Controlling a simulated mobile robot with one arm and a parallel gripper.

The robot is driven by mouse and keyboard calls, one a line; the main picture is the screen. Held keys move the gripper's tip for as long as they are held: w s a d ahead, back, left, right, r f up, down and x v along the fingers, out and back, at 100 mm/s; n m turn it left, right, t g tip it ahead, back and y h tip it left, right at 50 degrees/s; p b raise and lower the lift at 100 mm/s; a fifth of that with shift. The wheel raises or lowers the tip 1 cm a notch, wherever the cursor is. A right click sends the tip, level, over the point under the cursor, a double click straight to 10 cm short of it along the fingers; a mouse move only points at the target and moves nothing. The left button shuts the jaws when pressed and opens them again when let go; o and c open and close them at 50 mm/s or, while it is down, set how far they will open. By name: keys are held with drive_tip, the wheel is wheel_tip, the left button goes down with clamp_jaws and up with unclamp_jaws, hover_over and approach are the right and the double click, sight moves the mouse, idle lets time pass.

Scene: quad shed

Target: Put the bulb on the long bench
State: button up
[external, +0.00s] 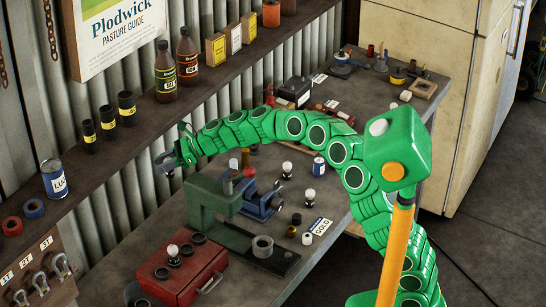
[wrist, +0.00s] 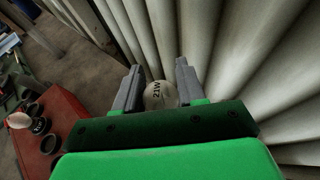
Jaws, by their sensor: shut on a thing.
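My gripper (external: 170,160) is at the end of the green arm, raised above the bench near the corrugated wall. In the wrist view my gripper (wrist: 160,88) is shut on a pale round bulb (wrist: 154,98) marked 21W. The bulb lies between the two grey fingers, and its lower part is hidden behind the gripper body. In the external view it is too small to make out clearly. The long bench (external: 128,262) is the grey worktop below, running from the front to the far right. My gripper and the bulb are apart from it.
A red box (external: 180,276) with a bulb and dark cups on top stands at the front. A green press (external: 208,208) and blue vise (external: 260,205) stand behind it. Other bulbs (external: 287,169) stand farther back. A shelf (external: 150,122) with bottles runs along the wall.

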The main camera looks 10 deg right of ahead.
drive_tip(key=s+a+f+n+g, duration=0.1)
drive_tip(key=s+a+f, duration=0.2)
drive_tip(key=s+a, duration=0.85)
drive_tip(key=s+a+f+n+g, duration=0.1)
drive_tip(key=s+a+f, duration=0.2)
drive_tip(key=s+a, duration=0.9)
drive_tip(key=shift+s+d+f, duration=0.1)
drive_tip(key=shift+d+f, duration=0.05)
drive_tip(key=shift+f, duration=1.5)
drive_tip(key=shift+s+d+f, duration=0.1)
drive_tip(key=shift+d+f, duration=0.05)
drive_tip(key=shift+f, duration=1.5)
drive_tip(key=shift+s+d+f, duration=0.1)
drive_tip(key=shift+d+f, duration=0.05)
drive_tip(key=shift+f, duration=1.5)
drive_tip(key=shift+f, duration=0.1)
drive_tip(key=o, duration=1.1)
drive_tip(key=shift+c, duration=0.2)
drive_tip(key=shift+d, duration=0.15)
drive_tip(key=shift+v, duration=1.4)
wheel_tip(320, 180, up, 7)
